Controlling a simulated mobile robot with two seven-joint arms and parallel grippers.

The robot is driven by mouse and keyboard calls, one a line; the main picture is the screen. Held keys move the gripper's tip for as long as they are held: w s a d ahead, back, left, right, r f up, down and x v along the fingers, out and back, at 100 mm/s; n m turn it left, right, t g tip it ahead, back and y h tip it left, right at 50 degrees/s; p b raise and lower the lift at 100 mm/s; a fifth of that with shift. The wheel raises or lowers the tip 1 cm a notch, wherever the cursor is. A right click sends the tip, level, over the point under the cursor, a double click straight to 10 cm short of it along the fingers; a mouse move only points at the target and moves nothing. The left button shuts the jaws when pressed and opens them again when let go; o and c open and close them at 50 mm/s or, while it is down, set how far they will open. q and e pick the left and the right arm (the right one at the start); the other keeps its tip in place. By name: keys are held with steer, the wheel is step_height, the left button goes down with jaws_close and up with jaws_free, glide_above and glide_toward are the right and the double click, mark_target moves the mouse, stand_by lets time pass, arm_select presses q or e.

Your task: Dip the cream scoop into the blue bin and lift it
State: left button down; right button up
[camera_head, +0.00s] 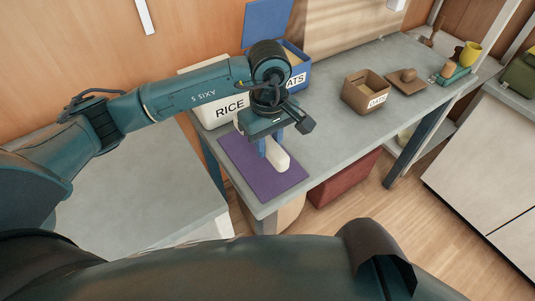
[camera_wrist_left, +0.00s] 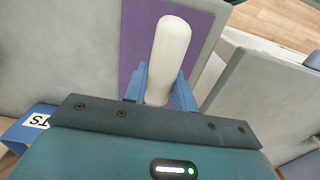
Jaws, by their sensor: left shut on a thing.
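The cream scoop (camera_head: 278,158) is at the purple mat (camera_head: 245,170) on the near end of the grey table. My left gripper (camera_head: 272,146) points down over the mat and is shut on the scoop. In the left wrist view the pale rounded scoop (camera_wrist_left: 170,50) sticks out between the blue fingers (camera_wrist_left: 158,85). I cannot tell whether it touches the mat. The blue bin (camera_head: 303,72), labelled OATS, stands behind the gripper with its blue lid (camera_head: 267,22) raised. My arm hides part of it. My right gripper is not in view.
A white bin marked RICE (camera_head: 218,113) stands left of the blue bin, partly behind my arm. The table (camera_head: 325,125) between mat and brown box is clear.

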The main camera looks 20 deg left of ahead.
mark_target(269, 167)
arm_select(q)
steer(key=shift+f, duration=2.4)
steer(key=shift+f+b, duration=0.25)
steer(key=shift+b, duration=0.1)
steer(key=c, duration=1.1)
jaws_free()
steer(key=shift+c, duration=0.2)
steer(key=shift+r, duration=0.1)
steer(key=shift+r+p, duration=0.1)
steer(key=shift+p, duration=0.4)
steer(key=shift+r, duration=0.35)
step_height(269, 167, up, 12)
steer(key=shift+s+a+r+b, duration=0.1)
steer(key=shift+s+b, duration=0.05)
steer(key=shift+b, duration=0.4)
